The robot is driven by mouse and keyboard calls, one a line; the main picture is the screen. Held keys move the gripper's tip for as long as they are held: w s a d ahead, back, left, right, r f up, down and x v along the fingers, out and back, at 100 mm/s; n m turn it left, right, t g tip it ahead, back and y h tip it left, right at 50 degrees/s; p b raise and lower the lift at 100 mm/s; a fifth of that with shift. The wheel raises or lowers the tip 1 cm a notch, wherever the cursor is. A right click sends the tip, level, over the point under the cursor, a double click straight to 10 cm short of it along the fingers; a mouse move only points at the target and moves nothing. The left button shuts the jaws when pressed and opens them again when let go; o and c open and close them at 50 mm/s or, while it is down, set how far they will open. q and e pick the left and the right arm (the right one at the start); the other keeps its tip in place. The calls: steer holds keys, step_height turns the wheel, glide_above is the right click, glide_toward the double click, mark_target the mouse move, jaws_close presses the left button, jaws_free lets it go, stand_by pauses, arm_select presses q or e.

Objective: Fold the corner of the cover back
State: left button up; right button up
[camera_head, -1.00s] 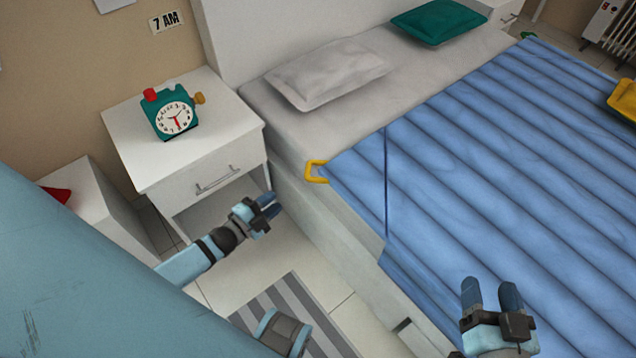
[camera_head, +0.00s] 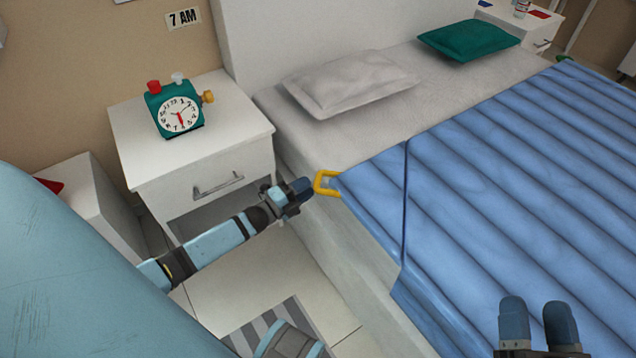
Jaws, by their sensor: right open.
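The blue quilted cover (camera_head: 500,190) lies over the bed. A crease runs across its near left corner, and a yellow loop handle (camera_head: 320,183) sticks out from that corner at the mattress edge. My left gripper (camera_head: 302,187) is just left of the yellow handle, very close to it. I cannot tell whether it touches the handle or how far its jaws are apart. My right gripper (camera_head: 540,322) is open and empty, over the lower right part of the cover, its fingers apart.
A white nightstand (camera_head: 235,147) with a green alarm clock (camera_head: 178,110) stands beside the bed, close to my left arm. A white pillow (camera_head: 350,82) and a green pillow (camera_head: 467,41) lie at the head of the bed. The sheet (camera_head: 400,115) between pillows and cover is bare.

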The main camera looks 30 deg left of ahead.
mark_target(318, 178)
arm_select(q)
steer(key=shift+b+x, duration=0.4)
steer(key=shift+x, duration=1.95)
arm_select(e)
steer(key=shift+a+f+g, duration=0.1)
steer(key=shift+f+g, duration=0.3)
steer(key=shift+f, duration=0.4)
